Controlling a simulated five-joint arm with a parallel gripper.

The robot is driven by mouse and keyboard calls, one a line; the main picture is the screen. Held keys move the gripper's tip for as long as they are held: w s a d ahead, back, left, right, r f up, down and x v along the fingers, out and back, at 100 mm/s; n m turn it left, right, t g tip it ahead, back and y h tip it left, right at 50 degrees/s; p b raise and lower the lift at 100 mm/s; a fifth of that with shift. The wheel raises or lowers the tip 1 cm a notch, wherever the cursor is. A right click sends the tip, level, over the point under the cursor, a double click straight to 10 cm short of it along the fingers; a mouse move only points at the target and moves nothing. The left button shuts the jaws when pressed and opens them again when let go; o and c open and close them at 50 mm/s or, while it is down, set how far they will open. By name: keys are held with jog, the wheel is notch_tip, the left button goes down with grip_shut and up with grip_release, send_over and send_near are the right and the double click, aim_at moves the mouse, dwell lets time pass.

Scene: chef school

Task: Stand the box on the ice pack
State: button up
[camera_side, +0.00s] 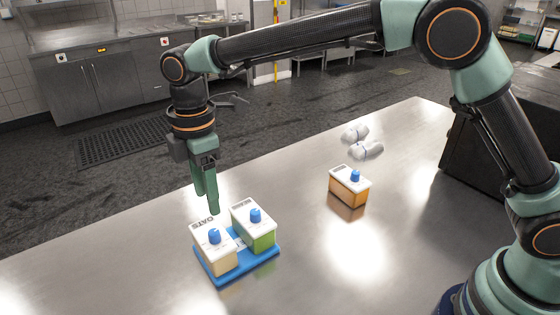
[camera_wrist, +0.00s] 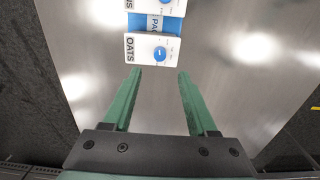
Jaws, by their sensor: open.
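The blue ice pack (camera_side: 228,278) lies flat on the steel table, and its label shows between two boxes in the wrist view (camera_wrist: 155,22). A cream box marked OATS (camera_side: 215,256), with a white top and blue cap, stands upright on its left part; it also shows in the wrist view (camera_wrist: 136,50). A green box (camera_side: 262,238) with the same kind of top stands upright on its right part. An orange box (camera_side: 346,193) stands on the bare table further right. My gripper (camera_side: 212,208) is open and empty, close behind the oats box; its fingertips show apart in the wrist view (camera_wrist: 160,73).
Two small whitish objects (camera_side: 361,142) lie on the table behind the orange box. A dark block (camera_side: 470,155) stands at the table's right. The table is clear between the ice pack and the orange box, and at the front left.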

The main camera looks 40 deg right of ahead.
jog(key=s+d+r+m+t, duration=0.1)
jog(key=s+d+r+m, duration=0.1)
jog(key=d+r+m, duration=0.5)
jog(key=s+d+r+m+t, duration=0.2)
jog(key=d+r, duration=0.2)
jog(key=d, duration=0.6)
jog(key=s+d+f+m+t, duration=0.2)
jog(key=s+d+f+m, duration=0.2)
jog(key=s+d+m, duration=0.5)
jog(key=d, duration=0.2)
jog(key=shift+s+d+t, duration=0.3)
jog(key=shift+s+d, duration=0.05)
jog(key=shift+s, duration=0.05)
